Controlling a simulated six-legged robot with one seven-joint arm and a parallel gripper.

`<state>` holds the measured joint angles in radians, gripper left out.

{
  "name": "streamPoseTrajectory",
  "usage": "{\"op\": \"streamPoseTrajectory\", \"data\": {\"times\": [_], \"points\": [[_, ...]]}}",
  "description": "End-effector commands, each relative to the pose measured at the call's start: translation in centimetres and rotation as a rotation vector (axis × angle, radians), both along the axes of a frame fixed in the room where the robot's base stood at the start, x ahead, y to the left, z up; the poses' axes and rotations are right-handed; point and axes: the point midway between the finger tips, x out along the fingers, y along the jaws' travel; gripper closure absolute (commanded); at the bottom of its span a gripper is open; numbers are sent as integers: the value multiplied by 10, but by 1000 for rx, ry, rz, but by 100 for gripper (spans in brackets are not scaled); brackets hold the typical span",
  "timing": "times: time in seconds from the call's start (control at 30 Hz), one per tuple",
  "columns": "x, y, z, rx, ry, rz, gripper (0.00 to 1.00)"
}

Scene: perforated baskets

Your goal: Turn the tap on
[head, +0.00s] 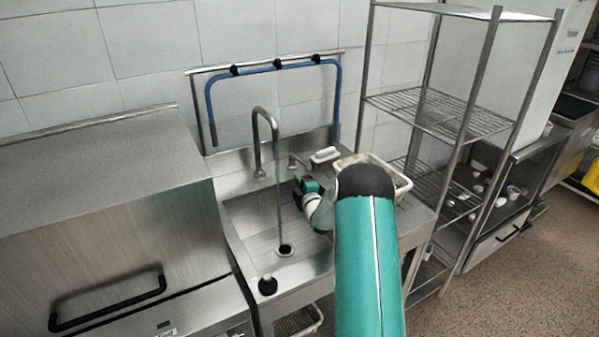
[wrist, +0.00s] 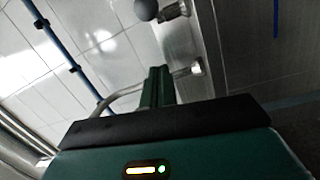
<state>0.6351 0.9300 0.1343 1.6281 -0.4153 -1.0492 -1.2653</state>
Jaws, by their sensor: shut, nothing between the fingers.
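The metal gooseneck tap (head: 263,138) stands at the back of the steel sink (head: 243,217). A thin bluish stream (head: 280,195) runs from its spout down to the drain. A small metal lever (head: 297,160) sits on the back ledge, to the right of the spout. My gripper (head: 303,184) is over the sink, just below and in front of the lever. In the wrist view my gripper (wrist: 157,84) is shut and empty, close beside a metal fitting (wrist: 188,70). I cannot tell whether they touch.
A pale basket (head: 402,186) stands at the sink's right side, partly behind my arm. A white-handled item (head: 325,155) is on the back ledge. A blue hose (head: 208,105) hangs on the wall. A wire shelf rack (head: 420,110) stands to the right.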

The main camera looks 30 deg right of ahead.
Motion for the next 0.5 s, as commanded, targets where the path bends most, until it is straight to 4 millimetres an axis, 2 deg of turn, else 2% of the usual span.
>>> {"op": "streamPoseTrajectory", "data": {"times": [0.4, 0.5], "points": [[73, -13, 5, 1, -4, 2, 100], [61, -29, 0, 2, 1, -1, 100]]}}
